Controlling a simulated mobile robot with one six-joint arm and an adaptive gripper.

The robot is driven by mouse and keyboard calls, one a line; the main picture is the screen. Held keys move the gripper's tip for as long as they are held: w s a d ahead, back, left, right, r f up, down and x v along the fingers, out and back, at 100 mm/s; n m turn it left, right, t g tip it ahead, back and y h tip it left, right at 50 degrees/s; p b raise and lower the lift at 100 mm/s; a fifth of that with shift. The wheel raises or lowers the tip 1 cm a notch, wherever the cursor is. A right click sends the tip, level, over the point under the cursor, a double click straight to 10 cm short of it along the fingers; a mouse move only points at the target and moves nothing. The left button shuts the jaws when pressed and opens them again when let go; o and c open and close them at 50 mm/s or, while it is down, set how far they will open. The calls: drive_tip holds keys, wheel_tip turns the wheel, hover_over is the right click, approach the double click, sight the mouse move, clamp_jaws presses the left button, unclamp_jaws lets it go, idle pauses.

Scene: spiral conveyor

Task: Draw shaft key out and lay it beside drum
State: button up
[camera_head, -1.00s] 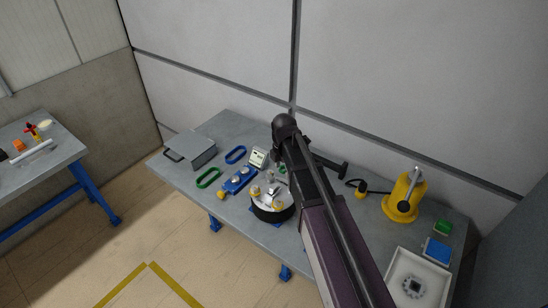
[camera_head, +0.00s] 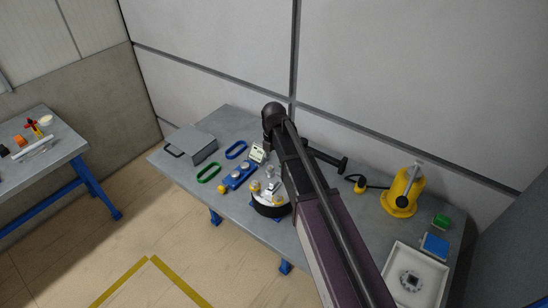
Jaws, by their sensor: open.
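The round drum (camera_head: 268,210), with a dark side and a pale top, stands near the front edge of the workbench (camera_head: 325,235). Small yellow and grey parts sit on its top. The shaft key is too small to tell apart from these parts. My arm reaches up from the bottom right, and its dark joint stands over the back of the bench. The arm covers the drum's right edge and the bench just right of it. My gripper's fingers do not show.
Left of the drum are a blue fixture (camera_head: 238,177), green loop (camera_head: 209,174), blue loop (camera_head: 236,150) and grey case (camera_head: 191,146). Right are a black tool (camera_head: 327,158), yellow device (camera_head: 401,192) and white tray (camera_head: 433,272). A second bench (camera_head: 62,148) stands far left.

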sight(274, 182)
drive_tip(key=shift+f+b, duration=6.65)
drive_tip(key=shift+f, duration=0.15)
drive_tip(key=shift+c, duration=0.2)
clamp_jaws()
